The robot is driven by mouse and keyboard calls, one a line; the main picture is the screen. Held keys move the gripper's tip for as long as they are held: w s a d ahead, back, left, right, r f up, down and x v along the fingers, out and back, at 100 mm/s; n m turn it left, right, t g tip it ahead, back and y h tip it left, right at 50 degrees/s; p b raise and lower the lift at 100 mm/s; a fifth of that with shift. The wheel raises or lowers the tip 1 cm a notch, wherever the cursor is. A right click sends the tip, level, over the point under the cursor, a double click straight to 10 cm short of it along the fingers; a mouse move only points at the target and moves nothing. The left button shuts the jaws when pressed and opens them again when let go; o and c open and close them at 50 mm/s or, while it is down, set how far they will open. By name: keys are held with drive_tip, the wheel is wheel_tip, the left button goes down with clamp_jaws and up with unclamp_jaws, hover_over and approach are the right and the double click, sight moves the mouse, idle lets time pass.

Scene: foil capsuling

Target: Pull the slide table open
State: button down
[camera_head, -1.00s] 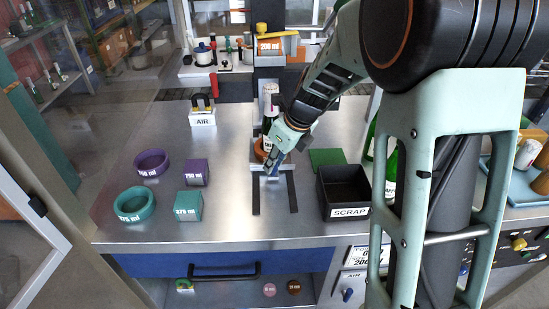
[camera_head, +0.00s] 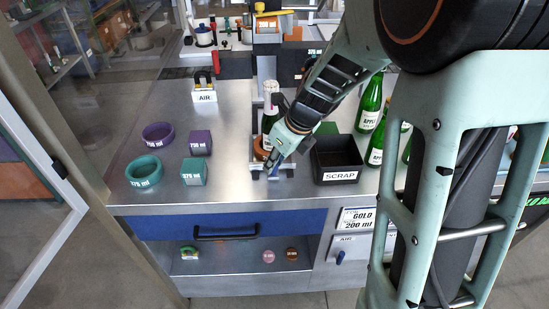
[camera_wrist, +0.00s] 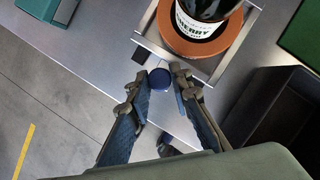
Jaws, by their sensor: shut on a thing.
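The slide table (camera_head: 288,166) is a metal plate on dark rails on the steel bench. Its front edge also shows in the wrist view (camera_wrist: 190,64). A round dark blue knob (camera_wrist: 160,80) sticks out at the plate's front. My gripper (camera_wrist: 162,84) is shut on this knob, one finger on each side. In the head view my gripper (camera_head: 273,170) partly hides the plate and the knob.
A black SCRAP bin (camera_head: 338,160) stands close to the right of the slide. Teal and purple rings and blocks (camera_head: 195,170) lie to the left. Green bottles (camera_head: 376,140) stand at the right. The bench's front edge is just ahead of the slide.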

idle(0.3)
drive_tip(key=c, duration=1.7)
unclamp_jaws()
drive_tip(key=shift+c, duration=0.2)
drive_tip(key=v, duration=1.2)
drive_tip(key=shift+w, duration=0.1)
